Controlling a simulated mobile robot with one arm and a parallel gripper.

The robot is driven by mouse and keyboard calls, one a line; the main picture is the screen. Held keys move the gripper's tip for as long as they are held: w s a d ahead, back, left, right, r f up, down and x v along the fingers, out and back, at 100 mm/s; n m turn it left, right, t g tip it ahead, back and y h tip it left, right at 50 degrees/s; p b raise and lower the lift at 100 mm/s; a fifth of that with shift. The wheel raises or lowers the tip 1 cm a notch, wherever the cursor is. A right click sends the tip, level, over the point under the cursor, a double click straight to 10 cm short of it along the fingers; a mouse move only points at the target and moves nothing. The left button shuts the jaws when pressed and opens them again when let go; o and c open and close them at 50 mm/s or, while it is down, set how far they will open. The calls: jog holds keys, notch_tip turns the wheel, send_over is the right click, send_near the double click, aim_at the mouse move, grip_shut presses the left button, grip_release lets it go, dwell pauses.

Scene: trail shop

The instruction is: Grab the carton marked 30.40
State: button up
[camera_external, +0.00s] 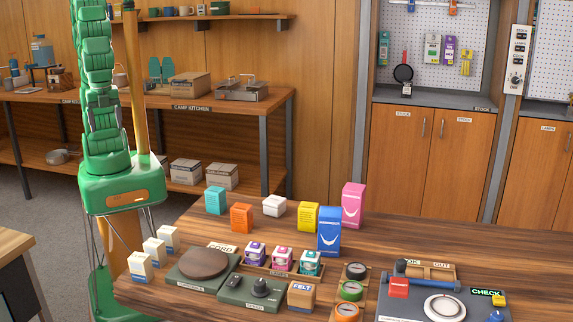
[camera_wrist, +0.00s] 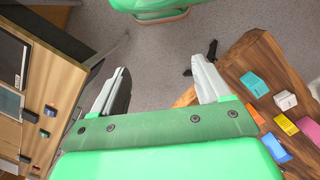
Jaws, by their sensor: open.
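Several cartons stand on the wooden table: teal (camera_external: 215,201), orange (camera_external: 241,218), white (camera_external: 273,206), yellow (camera_external: 307,217), blue (camera_external: 329,232) and pink (camera_external: 353,205). I cannot read a 30.40 mark on any of them. In the wrist view, the teal (camera_wrist: 254,82), white (camera_wrist: 286,101), yellow (camera_wrist: 286,124) and blue (camera_wrist: 276,148) cartons lie right of my gripper (camera_wrist: 159,66). My gripper is open, with nothing between its fingers, over the floor beside the table.
Small white boxes (camera_external: 140,266) stand at the table's left end. A round brown disc (camera_external: 204,263), three small labelled boxes, a felt box (camera_external: 301,296) and tape rolls (camera_external: 350,291) crowd the front. Bare wood (camera_external: 440,240) shows at the back right.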

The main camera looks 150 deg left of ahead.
jog(key=w+a+f+n+t, duration=0.25)
jog(key=w+a, duration=0.25)
jog(key=w, duration=0.6)
jog(key=n+t+y, duration=0.2)
jog(key=n+y, duration=0.1)
jog(key=n, duration=0.3)
send_over(240, 207)
jog(key=s+d, duration=0.1)
jog(key=d, duration=0.1)
jog(key=f, duration=1.4)
jog(key=shift+s+a, duration=0.2)
jog(key=shift+a, duration=0.05)
jog(key=shift+w+a+f+t, duration=0.25)
jog(key=shift+a+f, duration=0.15)
jog(key=shift+s+x, duration=0.15)
jog(key=shift+x, duration=1.7)
jog(key=shift+s+x, duration=0.15)
jog(key=shift+x, duration=1.7)
jog(key=shift+d+f, duration=0.15)
jog(key=c, duration=1.1)
